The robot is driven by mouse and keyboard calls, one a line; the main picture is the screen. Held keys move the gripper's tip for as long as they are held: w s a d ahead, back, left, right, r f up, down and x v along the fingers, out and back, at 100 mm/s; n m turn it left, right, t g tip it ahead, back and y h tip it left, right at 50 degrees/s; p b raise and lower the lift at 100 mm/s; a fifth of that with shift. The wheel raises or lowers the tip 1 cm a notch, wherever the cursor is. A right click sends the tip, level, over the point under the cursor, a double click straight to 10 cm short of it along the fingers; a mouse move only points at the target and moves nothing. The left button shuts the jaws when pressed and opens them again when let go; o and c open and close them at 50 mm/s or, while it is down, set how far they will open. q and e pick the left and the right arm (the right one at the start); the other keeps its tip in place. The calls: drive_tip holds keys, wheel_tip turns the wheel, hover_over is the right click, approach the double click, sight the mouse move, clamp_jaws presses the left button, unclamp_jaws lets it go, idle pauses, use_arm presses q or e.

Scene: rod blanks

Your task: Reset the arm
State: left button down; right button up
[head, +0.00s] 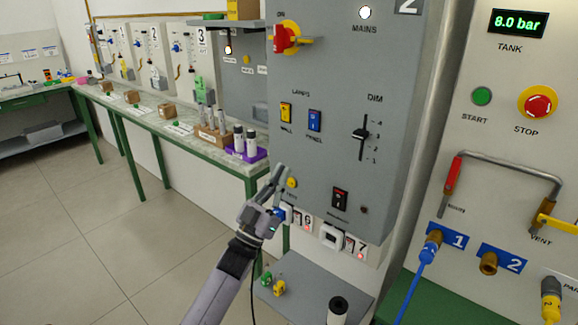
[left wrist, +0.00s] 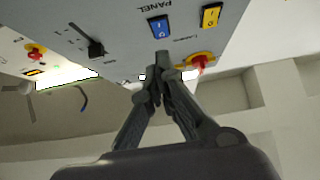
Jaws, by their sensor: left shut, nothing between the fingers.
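My left gripper (head: 279,175) is in front of the lower left edge of the grey mains panel (head: 335,165), its fingers pointing up. The fingers are close together with nothing between them. In the left wrist view, the left gripper (left wrist: 158,65) points toward the panel (left wrist: 125,30), near the blue rocker switch (left wrist: 160,26); I cannot tell whether it touches the panel. My right gripper is not in view.
A yellow button (head: 292,182) is beside the fingers. Sockets (head: 331,236) with number tags are below the panel. A low grey shelf (head: 305,300) holds small plugs and a black-topped cylinder (head: 338,308). A long bench (head: 185,138) with rod blanks stands at left; floor (head: 110,235) is clear.

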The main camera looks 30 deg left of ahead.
use_arm(q)
drive_tip(key=shift+s+f, duration=0.45)
drive_tip(key=shift+f, duration=0.1)
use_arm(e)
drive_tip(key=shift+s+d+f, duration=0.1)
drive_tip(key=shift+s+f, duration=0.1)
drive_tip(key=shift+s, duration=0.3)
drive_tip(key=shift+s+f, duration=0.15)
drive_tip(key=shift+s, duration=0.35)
